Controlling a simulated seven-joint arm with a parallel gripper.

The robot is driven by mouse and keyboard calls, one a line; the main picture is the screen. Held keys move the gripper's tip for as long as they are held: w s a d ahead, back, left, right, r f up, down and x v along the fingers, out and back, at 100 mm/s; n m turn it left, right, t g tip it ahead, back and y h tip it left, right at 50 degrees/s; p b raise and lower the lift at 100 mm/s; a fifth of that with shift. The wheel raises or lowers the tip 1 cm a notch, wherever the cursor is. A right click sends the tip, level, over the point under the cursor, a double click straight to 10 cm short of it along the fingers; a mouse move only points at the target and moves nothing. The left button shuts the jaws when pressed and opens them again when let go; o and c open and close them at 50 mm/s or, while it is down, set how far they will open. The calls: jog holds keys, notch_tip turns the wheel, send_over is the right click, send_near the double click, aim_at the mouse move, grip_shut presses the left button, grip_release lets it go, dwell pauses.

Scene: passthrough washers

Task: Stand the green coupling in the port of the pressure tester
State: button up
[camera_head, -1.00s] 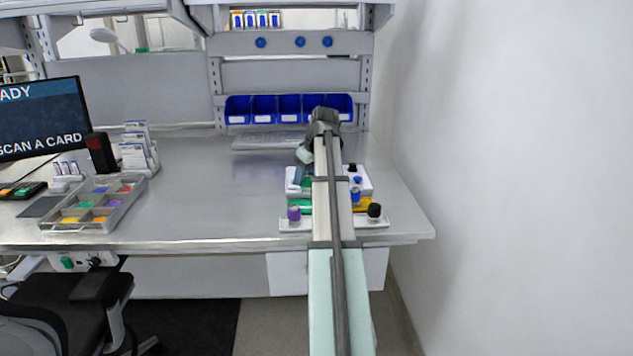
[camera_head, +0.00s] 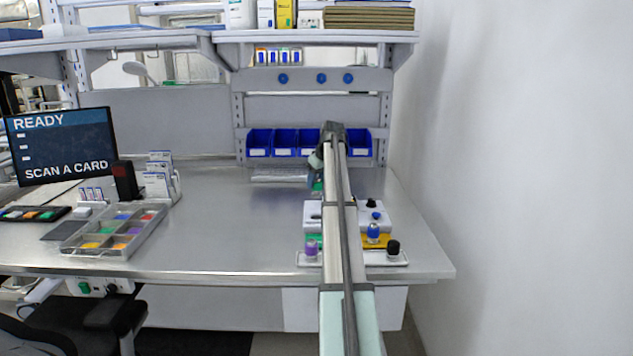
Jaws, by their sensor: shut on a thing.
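My gripper (camera_head: 316,178) is small in view, beyond the pressure tester and pointing down, partly covered by my arm. It is shut on the green coupling (camera_head: 318,187), of which only a small green patch shows below the fingers. The pressure tester (camera_head: 312,224) is a white box with a black knob and a blue button on its right side. A dark spot on its left top may be the port; I cannot tell. My arm hides the middle of the box. The coupling appears apart from the tester.
A white rack (camera_head: 385,260) in front of the tester holds a purple coupling (camera_head: 311,248), a blue one (camera_head: 373,232) and a black one (camera_head: 393,247). A sorting tray (camera_head: 150,238) stands at left. Blue bins (camera_head: 284,142) line the back. The bench middle is clear.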

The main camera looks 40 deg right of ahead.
aim_at(318, 194)
jog(key=shift+f, duration=2.25)
jog(key=shift+f, duration=1.25)
jog(key=shift+f, duration=0.3)
jog(key=shift+f, duration=0.7)
dwell(0.5)
jog(key=o, duration=1.6)
jog(key=shift+r, duration=0.1)
jog(key=shift+r, duration=3.9)
